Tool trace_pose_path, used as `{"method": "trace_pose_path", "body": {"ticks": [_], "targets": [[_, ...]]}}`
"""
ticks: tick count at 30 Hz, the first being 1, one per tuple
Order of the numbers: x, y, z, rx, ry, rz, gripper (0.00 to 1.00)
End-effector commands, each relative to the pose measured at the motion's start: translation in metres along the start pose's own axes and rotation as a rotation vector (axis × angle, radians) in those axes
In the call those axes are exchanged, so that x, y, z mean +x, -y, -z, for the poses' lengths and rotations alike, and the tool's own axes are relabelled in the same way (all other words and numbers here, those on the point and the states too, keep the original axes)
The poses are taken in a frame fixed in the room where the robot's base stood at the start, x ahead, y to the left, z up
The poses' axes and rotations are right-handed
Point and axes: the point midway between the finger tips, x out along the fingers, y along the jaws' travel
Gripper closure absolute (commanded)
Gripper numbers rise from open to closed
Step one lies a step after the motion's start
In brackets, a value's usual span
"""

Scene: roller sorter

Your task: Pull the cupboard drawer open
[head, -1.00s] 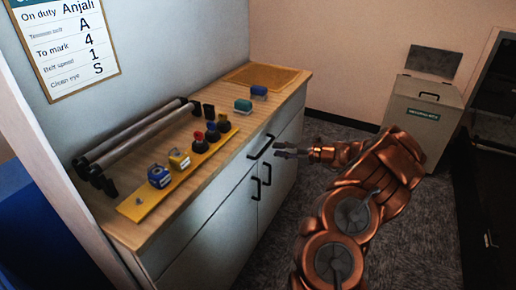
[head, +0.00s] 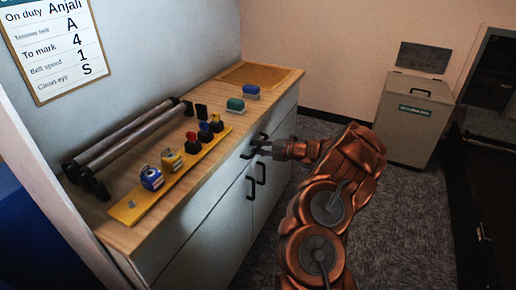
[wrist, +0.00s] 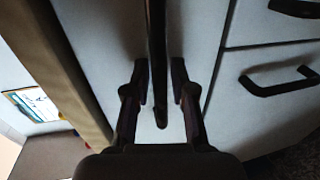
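The cupboard (head: 212,215) stands along the left wall, with a wide drawer (head: 205,190) under its wooden top. The drawer looks closed, its front flush with the cupboard. Its black bar handle (head: 248,154) is at my gripper (head: 266,149), which partly covers it. In the wrist view the drawer handle (wrist: 156,50) runs between the two fingers of my gripper (wrist: 160,88). The fingers are open around the bar, with a visible gap on each side.
Rollers, stamps and colored blocks stand on the top. A grey bin (head: 412,118) stands at the back right. Carpet is clear before the cupboard.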

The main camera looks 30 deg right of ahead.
Motion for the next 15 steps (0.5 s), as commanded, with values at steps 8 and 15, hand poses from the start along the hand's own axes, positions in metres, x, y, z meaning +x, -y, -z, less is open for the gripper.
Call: {"method": "trace_pose_path", "body": {"ticks": [8,15], "targets": [[-0.0009,0.0003,-0.0005,0.000,0.001,0.000,0.90],[-0.0009,0.0006,-0.0004,0.000,0.001,0.001,1.00]]}}
